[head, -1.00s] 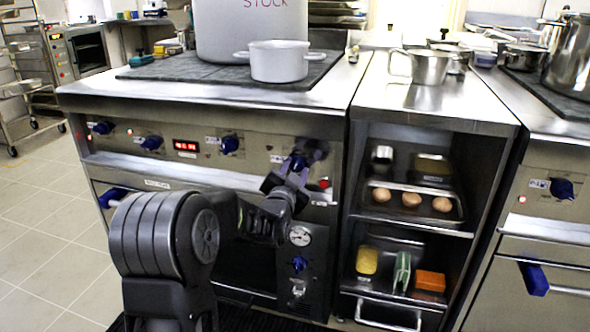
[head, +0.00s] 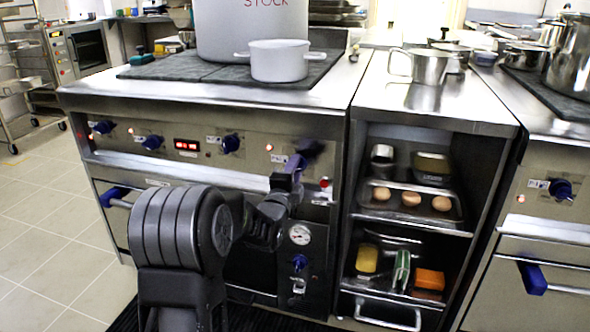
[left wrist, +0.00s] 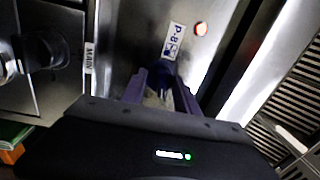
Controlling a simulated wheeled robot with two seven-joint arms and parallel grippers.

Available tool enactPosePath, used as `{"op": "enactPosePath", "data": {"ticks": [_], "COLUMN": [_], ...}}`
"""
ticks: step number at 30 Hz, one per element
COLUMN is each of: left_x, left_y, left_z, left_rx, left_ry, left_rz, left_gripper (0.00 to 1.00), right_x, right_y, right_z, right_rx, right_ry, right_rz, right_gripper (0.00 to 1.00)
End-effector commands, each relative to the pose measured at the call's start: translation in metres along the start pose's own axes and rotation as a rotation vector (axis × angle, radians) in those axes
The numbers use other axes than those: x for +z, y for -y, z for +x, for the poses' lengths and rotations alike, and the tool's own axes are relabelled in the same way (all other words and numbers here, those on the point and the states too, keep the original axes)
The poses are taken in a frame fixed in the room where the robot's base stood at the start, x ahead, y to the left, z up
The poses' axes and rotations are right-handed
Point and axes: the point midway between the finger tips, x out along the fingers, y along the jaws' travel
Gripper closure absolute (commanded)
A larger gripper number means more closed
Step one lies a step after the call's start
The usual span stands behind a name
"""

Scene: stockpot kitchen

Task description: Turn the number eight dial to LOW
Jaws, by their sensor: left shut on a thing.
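The number eight dial (left wrist: 164,72) is a blue knob on the steel stove front, beside a white tag that seems to read P-8 (left wrist: 173,41). My left gripper (left wrist: 162,88) is shut on it, a purple finger on each side. In the head view my left gripper (head: 303,156) is at the right end of the stove's dial row and hides the dial. The dial's pointer and any LOW mark are hidden or too small to read. My right gripper is in neither view.
A lit lamp (left wrist: 201,28) is near the tag. Another blue dial (head: 231,144) and a red display (head: 187,145) are to the left. A gauge (head: 300,234) is below. An open shelf unit (head: 357,190) stands to the right. A grey pot (head: 279,64) stands on the stovetop.

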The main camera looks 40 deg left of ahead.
Motion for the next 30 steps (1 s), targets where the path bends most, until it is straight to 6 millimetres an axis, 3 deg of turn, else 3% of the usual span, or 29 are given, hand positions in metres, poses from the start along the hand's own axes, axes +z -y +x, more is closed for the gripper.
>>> {"op": "enactPosePath", "data": {"ticks": [15, 30], "left_x": [0.0001, 0.0007], "left_y": [-0.001, -0.0016], "left_z": [-0.0002, -0.0003], "left_rx": [-0.004, -0.006], "left_ry": [-0.034, -0.044], "left_rz": [0.449, 0.599], "left_gripper": [1.0, 1.0], "right_x": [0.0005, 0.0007], "right_y": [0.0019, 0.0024], "right_z": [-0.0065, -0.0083], "right_rx": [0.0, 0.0], "right_ry": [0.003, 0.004], "right_rz": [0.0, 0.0], "right_gripper": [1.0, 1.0]}}
